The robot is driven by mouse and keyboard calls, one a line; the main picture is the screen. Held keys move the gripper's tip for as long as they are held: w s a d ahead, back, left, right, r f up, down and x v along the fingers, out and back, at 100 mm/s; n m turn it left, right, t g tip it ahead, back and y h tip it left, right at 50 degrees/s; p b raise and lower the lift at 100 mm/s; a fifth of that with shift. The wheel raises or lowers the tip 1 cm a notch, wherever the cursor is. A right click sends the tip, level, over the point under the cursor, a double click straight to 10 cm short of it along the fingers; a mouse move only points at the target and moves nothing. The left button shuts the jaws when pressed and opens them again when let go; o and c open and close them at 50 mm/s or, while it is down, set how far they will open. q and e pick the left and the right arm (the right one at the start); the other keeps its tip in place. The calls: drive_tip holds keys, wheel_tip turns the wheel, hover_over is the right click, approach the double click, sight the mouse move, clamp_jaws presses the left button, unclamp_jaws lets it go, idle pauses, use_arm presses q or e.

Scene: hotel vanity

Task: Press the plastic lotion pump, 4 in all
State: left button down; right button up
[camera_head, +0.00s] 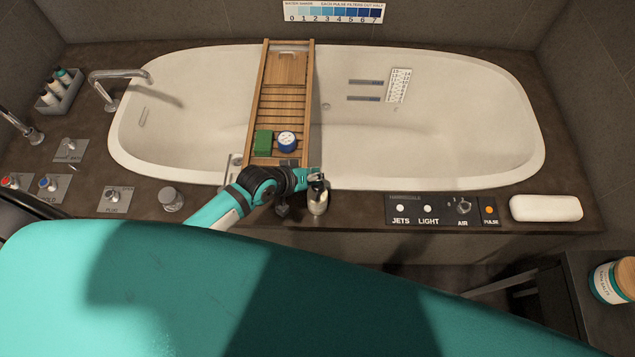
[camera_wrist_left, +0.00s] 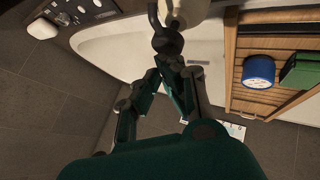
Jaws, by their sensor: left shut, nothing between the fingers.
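The lotion pump bottle (camera_head: 318,201), pale grey with a dark top, stands upright on the near rim of the bath in the head view. My left gripper (camera_head: 314,177) is shut and empty at the bottle's top, partly covering the pump head. I cannot tell whether it touches the head or is just above it. In the left wrist view the shut fingertips (camera_wrist_left: 166,45) meet close to the pale bottle (camera_wrist_left: 191,9) at the top edge, which is cut off by the frame. My right gripper is not in view.
A wooden bath tray (camera_head: 284,68) spans the tub with a green block (camera_head: 263,143) and a blue round tin (camera_head: 287,141). A metal knob (camera_head: 171,199) stands to the left.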

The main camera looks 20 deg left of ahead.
use_arm(q)
drive_tip(key=shift+s+f+b, duration=0.1)
drive_tip(key=shift+f+b, duration=0.35)
drive_tip(key=shift+f, duration=0.45)
idle(0.6)
drive_tip(key=shift+r+p, duration=1.25)
drive_tip(key=shift+p, duration=0.1)
wheel_tip(320, 180, up, 5)
drive_tip(key=p, duration=0.5)
drive_tip(key=shift+r, duration=0.15)
idle(1.3)
